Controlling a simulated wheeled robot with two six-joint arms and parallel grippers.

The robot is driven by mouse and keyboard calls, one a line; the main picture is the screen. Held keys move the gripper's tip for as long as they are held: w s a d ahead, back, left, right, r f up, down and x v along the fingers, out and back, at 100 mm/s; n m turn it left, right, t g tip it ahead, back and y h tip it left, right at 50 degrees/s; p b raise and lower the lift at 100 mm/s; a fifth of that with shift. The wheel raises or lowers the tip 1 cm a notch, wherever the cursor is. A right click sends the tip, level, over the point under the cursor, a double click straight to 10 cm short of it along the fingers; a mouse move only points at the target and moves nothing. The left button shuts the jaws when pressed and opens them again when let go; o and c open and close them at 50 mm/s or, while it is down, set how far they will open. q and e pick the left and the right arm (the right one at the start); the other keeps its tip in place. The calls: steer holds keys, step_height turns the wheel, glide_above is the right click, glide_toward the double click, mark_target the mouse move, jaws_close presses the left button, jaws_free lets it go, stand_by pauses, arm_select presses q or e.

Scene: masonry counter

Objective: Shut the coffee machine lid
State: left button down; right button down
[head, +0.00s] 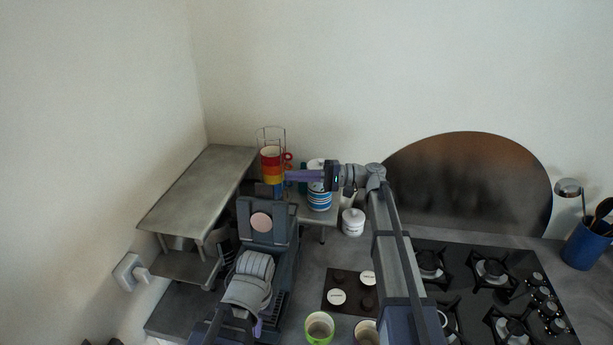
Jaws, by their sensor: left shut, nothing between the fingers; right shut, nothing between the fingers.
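The dark grey coffee machine (279,300) stands left of centre on the counter. Its lid (262,232) appears to stand up and open at the back, with a round pink disc on the face towards me. My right gripper (290,175) is shut and empty. It points left, above and to the right of the lid, in front of the stacked cups in the picture; I cannot tell whether it touches anything. My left gripper (258,327) is low in front of the machine, shut and empty. It is mostly hidden by my own wrist, which also covers part of the machine.
Stacked coloured cups (270,165) and striped cups (320,200) stand behind the machine. A metal shelf (195,185) is at left. A white jar (353,222), a dark tray (340,309) and a green cup (319,328) are right of the machine. A gas hob (480,295) lies farther right.

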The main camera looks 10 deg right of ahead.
steer(key=s+a, duration=0.3)
steer(key=a, duration=0.2)
steer(key=shift+s+a+r+p, duration=0.2)
steer(key=shift+s+r+p, duration=0.05)
steer(key=shift+r+p, duration=0.2)
steer(key=shift+a, duration=0.1)
